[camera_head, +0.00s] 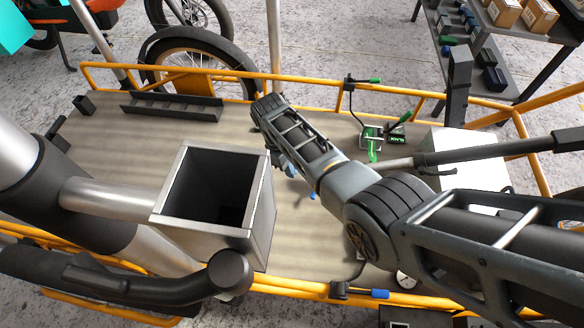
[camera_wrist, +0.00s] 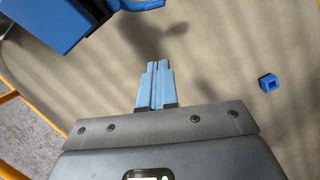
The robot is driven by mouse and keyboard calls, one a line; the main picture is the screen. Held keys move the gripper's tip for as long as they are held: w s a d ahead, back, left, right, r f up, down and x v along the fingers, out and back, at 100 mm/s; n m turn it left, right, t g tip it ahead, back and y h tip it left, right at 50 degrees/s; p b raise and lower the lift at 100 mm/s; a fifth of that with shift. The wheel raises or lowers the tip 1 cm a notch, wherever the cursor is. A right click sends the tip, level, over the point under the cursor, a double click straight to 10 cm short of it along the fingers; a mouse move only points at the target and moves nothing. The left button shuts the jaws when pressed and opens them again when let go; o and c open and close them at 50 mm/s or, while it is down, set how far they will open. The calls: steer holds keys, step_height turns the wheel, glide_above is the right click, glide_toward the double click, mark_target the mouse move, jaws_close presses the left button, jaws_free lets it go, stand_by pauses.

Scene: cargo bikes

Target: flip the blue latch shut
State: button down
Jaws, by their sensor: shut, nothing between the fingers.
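My gripper (camera_wrist: 155,72) shows in the wrist view with its two light-blue fingers together and nothing between them. It is above the tan cargo deck (camera_head: 220,130). A large blue part (camera_wrist: 55,22) lies at the upper left of the wrist view, cut off by the frame edge. A smaller blue piece (camera_wrist: 143,4) is at the top edge. These may belong to the blue latch; I cannot tell its position. The fingers appear apart from both. A small blue block (camera_wrist: 268,82) is to the right. In the head view my arm hides much of this area.
An open metal box (camera_head: 222,228) stands left of my gripper. A green clamp (camera_head: 372,140) is on the deck behind my arm. A blue-handled lever (camera_head: 374,293) is on the near orange rail. A white box (camera_head: 458,160) stands at the right.

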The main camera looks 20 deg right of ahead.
steer(key=b+x, duration=0.2)
steer(key=x, duration=0.4)
steer(key=shift+f, duration=0.25)
steer(key=shift+s+d, duration=0.15)
steer(key=shift+s, duration=0.05)
steer(key=shift+s+d+r+p, duration=0.25)
steer(key=shift+s+d+r, duration=0.2)
steer(key=shift+s, duration=0.2)
steer(key=shift+s+d+r+p, duration=0.25)
steer(key=shift+s+d+r, duration=0.15)
steer(key=shift+s, duration=0.3)
